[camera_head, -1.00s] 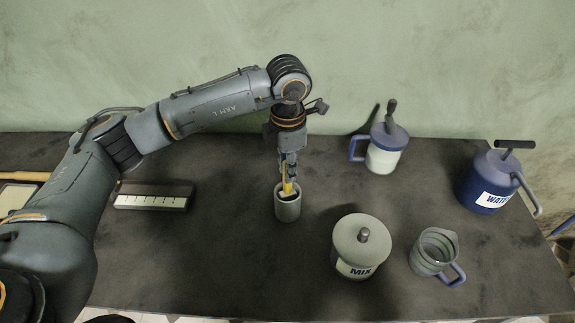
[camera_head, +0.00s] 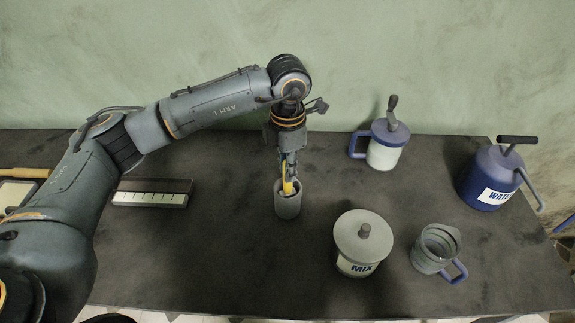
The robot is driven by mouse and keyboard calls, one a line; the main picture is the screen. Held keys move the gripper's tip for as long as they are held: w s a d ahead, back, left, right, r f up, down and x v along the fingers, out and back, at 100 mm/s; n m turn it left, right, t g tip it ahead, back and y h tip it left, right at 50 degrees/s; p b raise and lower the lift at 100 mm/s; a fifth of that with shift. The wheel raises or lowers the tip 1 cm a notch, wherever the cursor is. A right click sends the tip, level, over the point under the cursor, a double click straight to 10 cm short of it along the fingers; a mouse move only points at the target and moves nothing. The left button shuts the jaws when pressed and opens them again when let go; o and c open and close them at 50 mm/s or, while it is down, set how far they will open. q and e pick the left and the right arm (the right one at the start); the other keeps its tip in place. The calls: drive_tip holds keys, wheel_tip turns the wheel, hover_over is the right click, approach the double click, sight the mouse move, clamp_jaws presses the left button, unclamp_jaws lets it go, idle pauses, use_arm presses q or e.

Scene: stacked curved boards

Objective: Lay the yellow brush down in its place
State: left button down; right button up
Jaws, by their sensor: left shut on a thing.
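The yellow brush (camera_head: 289,187) stands roughly upright, its lower end inside a small grey cup (camera_head: 288,206) near the middle of the table. My left gripper (camera_head: 288,177) points down above the cup and is shut on the brush's upper part. The gripper covers much of the brush, and its lower end is hidden in the cup. My right gripper is not in view.
A MIX jar (camera_head: 362,240), a clear jug (camera_head: 436,248), a blue-lidded pot (camera_head: 384,146) and a blue WATER can (camera_head: 492,178) stand to the right. A dark block with a white marked strip (camera_head: 150,198) lies left. The dark table (camera_head: 230,270) is clear in front of the cup.

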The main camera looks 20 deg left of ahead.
use_arm(q)
drive_tip(key=shift+f, duration=0.15)
drive_tip(key=c, duration=1.1)
unclamp_jaws()
drive_tip(key=shift+c, duration=0.2)
wheel_tip(320, 180, up, 12)
